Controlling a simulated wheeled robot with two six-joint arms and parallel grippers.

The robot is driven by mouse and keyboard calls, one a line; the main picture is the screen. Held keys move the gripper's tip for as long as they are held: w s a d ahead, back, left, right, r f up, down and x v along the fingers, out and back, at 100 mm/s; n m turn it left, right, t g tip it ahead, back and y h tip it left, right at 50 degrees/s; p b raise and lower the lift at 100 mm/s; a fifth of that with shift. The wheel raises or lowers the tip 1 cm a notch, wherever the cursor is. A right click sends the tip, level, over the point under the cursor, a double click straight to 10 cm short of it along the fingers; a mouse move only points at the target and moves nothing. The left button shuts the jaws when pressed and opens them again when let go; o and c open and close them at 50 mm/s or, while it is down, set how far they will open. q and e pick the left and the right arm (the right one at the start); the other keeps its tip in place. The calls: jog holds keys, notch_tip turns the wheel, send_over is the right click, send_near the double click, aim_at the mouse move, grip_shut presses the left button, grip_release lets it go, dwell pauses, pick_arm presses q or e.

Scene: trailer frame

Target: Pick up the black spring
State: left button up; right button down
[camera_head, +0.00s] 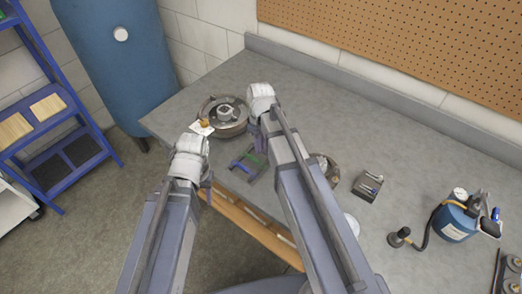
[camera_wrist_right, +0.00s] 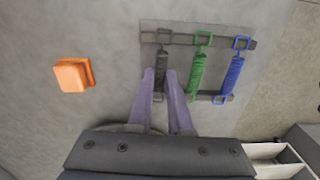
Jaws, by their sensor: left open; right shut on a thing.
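The black spring (camera_wrist_right: 161,62) lies at the left end of a flat rack (camera_wrist_right: 181,38) in the right wrist view, with a green spring (camera_wrist_right: 199,70) and a blue spring (camera_wrist_right: 231,76) to its right. My right gripper (camera_wrist_right: 160,76) has its two purple fingers closed on the black spring, which is still at the rack. In the head view the rack (camera_head: 239,169) shows beside my right gripper (camera_head: 258,148), partly hidden by my arm. My left gripper (camera_head: 205,186) is open and empty near the table's front edge; its fingertips are mostly hidden.
A round brake drum assembly (camera_head: 226,127) stands behind the rack. An orange block (camera_wrist_right: 73,75) lies left of the rack in the wrist view. A small tray (camera_head: 368,186) and a blue canister (camera_head: 454,222) stand to the right. The table's back is clear.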

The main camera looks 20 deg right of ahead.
jog(key=shift+r, duration=0.15)
notch_tip(320, 180, up, 10)
jog(key=p, duration=1)
notch_tip(320, 180, up, 3)
jog(key=p, duration=0.3)
jog(key=shift+w, duration=0.1)
dwell(0.4)
